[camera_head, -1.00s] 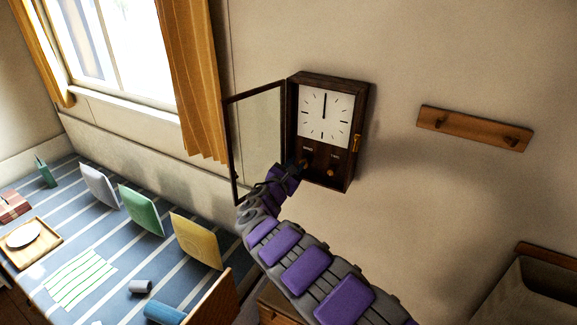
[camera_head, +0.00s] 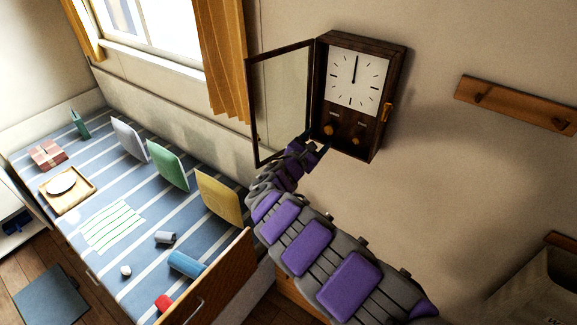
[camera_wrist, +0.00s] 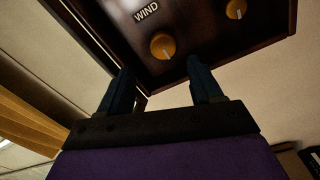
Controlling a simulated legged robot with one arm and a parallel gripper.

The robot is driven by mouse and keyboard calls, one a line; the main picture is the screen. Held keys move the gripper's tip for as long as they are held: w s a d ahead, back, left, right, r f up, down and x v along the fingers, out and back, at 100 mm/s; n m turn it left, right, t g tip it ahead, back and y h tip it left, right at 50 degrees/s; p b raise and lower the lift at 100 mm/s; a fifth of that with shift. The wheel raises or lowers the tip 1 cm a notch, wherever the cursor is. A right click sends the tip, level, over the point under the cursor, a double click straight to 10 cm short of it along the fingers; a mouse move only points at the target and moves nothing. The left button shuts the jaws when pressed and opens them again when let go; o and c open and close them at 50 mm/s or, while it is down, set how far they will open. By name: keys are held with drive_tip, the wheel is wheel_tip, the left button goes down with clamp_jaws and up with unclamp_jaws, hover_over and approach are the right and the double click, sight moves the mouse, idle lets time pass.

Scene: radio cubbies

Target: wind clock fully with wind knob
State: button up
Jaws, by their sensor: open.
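The wall clock (camera_head: 356,80) has a dark wooden case and a white square face, with both hands pointing up. Its glass door (camera_head: 282,103) stands open to the left. The orange wind knob (camera_head: 329,129) is at the lower left of the case, and a second orange knob (camera_head: 358,139) is to its right. In the wrist view the wind knob (camera_wrist: 162,45) shows below the "WIND" label, and the second knob (camera_wrist: 236,9) is at upper right. My gripper (camera_wrist: 160,85) is open and empty, just below the wind knob and apart from it.
A wooden peg rack (camera_head: 515,104) hangs on the wall to the right. A striped bed (camera_head: 110,265) with several cushions and small items lies at left below the window. The wall between clock and rack is clear.

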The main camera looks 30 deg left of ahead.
drive_tip(key=s+a+p, duration=0.1)
drive_tip(key=s+p, duration=0.2)
drive_tip(key=s, duration=1.2)
drive_tip(key=shift+a+p, duration=0.35)
drive_tip(key=shift+p, duration=0.05)
idle(0.5)
drive_tip(key=shift+w, duration=0.1)
drive_tip(key=shift+r, duration=0.1)
idle(0.4)
drive_tip(key=s+a+p, duration=0.1)
drive_tip(key=s+p, duration=0.6)
drive_tip(key=s, duration=1)
drive_tip(key=shift+s, duration=0.2)
